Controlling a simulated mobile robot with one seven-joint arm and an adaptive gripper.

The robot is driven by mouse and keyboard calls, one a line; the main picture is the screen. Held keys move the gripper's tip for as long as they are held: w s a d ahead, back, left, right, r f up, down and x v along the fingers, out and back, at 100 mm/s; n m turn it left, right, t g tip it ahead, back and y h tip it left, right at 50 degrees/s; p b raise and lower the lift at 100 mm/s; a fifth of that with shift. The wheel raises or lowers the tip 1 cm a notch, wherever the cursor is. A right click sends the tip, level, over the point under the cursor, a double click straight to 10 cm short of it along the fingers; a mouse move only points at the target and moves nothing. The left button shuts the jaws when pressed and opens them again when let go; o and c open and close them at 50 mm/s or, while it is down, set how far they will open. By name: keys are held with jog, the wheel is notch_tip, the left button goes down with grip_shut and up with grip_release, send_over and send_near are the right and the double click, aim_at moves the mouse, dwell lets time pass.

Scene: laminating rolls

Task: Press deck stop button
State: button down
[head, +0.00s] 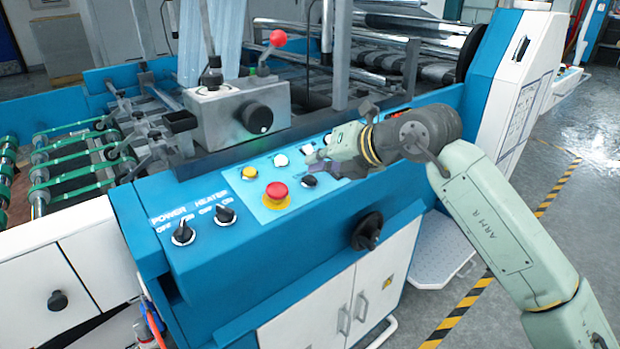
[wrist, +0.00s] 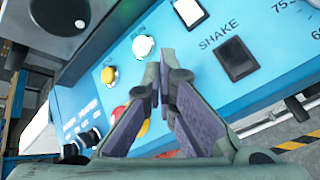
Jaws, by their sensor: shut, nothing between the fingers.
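The blue deck panel (head: 190,265) carries several buttons. A red mushroom button (head: 276,191) on a yellow base sits near its middle; in the wrist view the red button (wrist: 119,114) is partly hidden behind my left finger. A yellow button (head: 249,172) and a white button (head: 281,160) lie behind it. The wrist view shows the yellow button (wrist: 108,75) and a lit white one (wrist: 144,46) marked RUN. No label reading deck stop is legible. My gripper (head: 316,158) is shut and empty over the panel, right of the red button; its fingertips (wrist: 165,62) show no clear contact.
A black SHAKE rocker (wrist: 237,58) lies right of the fingers. POWER and HEATER knobs (head: 183,232) are at the panel's front left. A grey block with a black knob (head: 257,117) stands behind the buttons. A black handwheel (head: 367,231) sticks out of the front face.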

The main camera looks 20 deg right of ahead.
jog(key=shift+f, duration=0.15)
dwell(0.6)
jog(key=shift+w+f+b, duration=0.1)
jog(key=shift+f+b, duration=0.25)
jog(key=shift+b, duration=0.4)
jog(key=shift+f+b, duration=0.4)
jog(key=shift+b, duration=0.1)
dwell(0.3)
jog(key=shift+r, duration=0.85)
jog(key=shift+r+p, duration=0.15)
jog(key=shift+p, duration=0.15)
jog(key=r+p, duration=0.1)
jog(key=r, duration=0.1)
jog(key=s+r+p, duration=0.1)
jog(key=r, duration=0.1)
jog(key=shift+s+d+r, duration=0.15)
jog(key=shift+d+r, duration=0.05)
jog(key=shift+r, duration=0.1)
dwell(0.6)
